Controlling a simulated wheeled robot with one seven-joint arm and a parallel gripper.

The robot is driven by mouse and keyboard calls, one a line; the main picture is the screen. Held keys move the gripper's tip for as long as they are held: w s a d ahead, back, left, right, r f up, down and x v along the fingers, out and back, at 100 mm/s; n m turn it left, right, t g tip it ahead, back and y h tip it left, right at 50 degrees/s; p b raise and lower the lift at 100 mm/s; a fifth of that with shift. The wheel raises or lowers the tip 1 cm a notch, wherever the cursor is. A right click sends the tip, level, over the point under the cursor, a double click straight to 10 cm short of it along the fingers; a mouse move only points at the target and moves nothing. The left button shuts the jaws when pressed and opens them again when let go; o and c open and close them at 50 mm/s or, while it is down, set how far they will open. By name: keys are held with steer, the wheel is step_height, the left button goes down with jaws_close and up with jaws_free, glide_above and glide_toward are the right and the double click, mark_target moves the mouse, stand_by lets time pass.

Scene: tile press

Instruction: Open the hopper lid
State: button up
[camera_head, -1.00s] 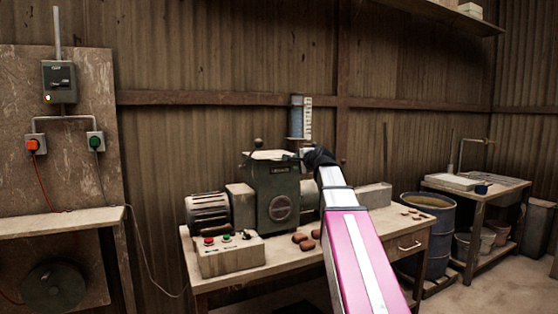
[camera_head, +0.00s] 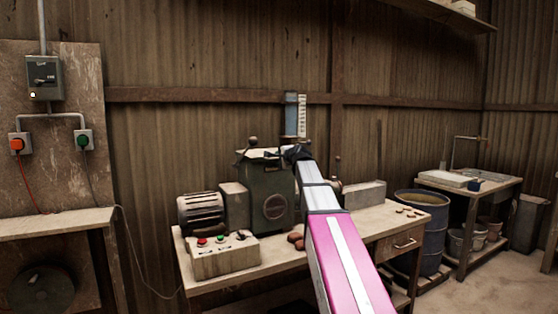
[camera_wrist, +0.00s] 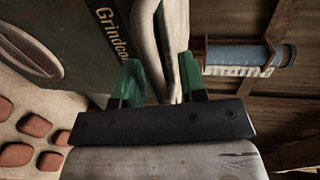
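The green press machine (camera_head: 265,190) stands on the workbench, with its pale hopper lid (camera_head: 262,154) lying flat on top. In the wrist view the machine's lettered green side (camera_wrist: 85,45) fills the upper left, and the lid's pale edge (camera_wrist: 146,35) runs down beside it. My gripper (camera_head: 290,153) is at the lid's right end. In the wrist view my gripper (camera_wrist: 160,82) has its two green fingers apart, with the pale edge reaching down between them. I cannot tell whether either finger touches it. My arm hides part of the machine's right side.
A control box (camera_head: 222,256) and a motor (camera_head: 202,213) are left of the machine. Several reddish clay lumps (camera_head: 296,239) lie on the workbench (camera_head: 395,222).

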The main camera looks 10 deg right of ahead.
steer(key=shift+w+a+f, duration=0.1)
steer(key=shift+w+a, duration=0.05)
steer(key=shift+w, duration=0.35)
steer(key=shift+f, duration=0.1)
jaws_close()
